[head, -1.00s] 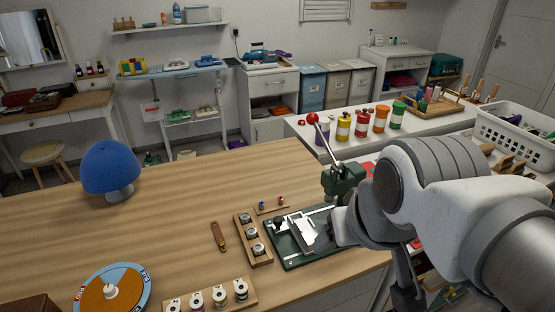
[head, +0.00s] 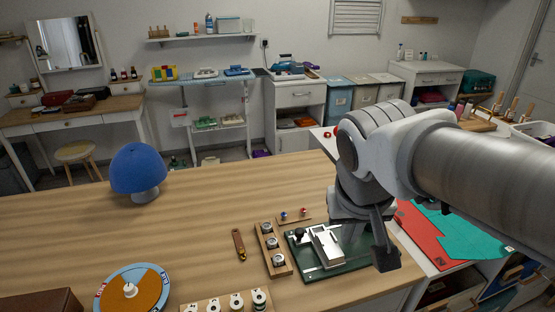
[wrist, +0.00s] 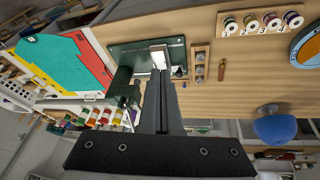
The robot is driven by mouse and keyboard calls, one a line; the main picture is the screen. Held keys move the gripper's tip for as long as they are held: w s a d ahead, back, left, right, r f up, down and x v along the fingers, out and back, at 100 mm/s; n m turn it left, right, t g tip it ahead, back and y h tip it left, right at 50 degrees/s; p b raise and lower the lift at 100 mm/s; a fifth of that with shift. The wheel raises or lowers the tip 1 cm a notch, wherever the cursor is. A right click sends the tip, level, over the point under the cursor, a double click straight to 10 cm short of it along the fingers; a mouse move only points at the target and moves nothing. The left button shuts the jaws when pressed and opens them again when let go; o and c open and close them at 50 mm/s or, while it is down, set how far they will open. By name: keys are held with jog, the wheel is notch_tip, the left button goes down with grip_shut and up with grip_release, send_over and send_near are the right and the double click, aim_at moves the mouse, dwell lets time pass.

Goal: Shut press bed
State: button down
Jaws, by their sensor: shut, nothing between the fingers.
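The press stands on a dark green base plate (head: 345,268) near the front edge of the wooden table. Its silver press bed (head: 326,247) lies on the plate, with a black knob (head: 300,234) at its left end. In the wrist view the bed (wrist: 158,56) shows just beyond my fingertips, and the green press body (wrist: 123,92) stands beside my fingers. My gripper (wrist: 160,78) is shut and empty. Its fingers point at the bed; I cannot tell whether they touch it. In the head view my arm hides most of the press body.
A wooden block with several round metal pieces (head: 272,250) lies just left of the plate. A brown-handled tool (head: 239,243), a spool rack (wrist: 262,22) and a round colour wheel (head: 132,290) lie farther left. The table's middle is clear.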

aim_at(317, 243)
jog(key=w+a+f+h+b, duration=0.2)
jog(key=w+a+f+h, duration=0.2)
jog(key=w+a+f, duration=1.2)
jog(key=shift+h, duration=0.3)
jog(key=w+d+f, duration=0.1)
jog(key=w+f, duration=0.1)
jog(key=w+d+f, duration=0.1)
jog(key=f, duration=0.1)
jog(key=w+d+f, duration=0.1)
jog(key=w+f, duration=0.1)
jog(key=shift+w+d, duration=0.25)
jog(key=shift+w, duration=0.1)
jog(key=d+p, duration=0.1)
jog(key=d, duration=0.2)
jog(key=shift+w+d+m+t, duration=0.1)
jog(key=shift+d+m+t, duration=0.1)
jog(key=shift+m+t, duration=0.1)
jog(key=shift+d, duration=0.4)
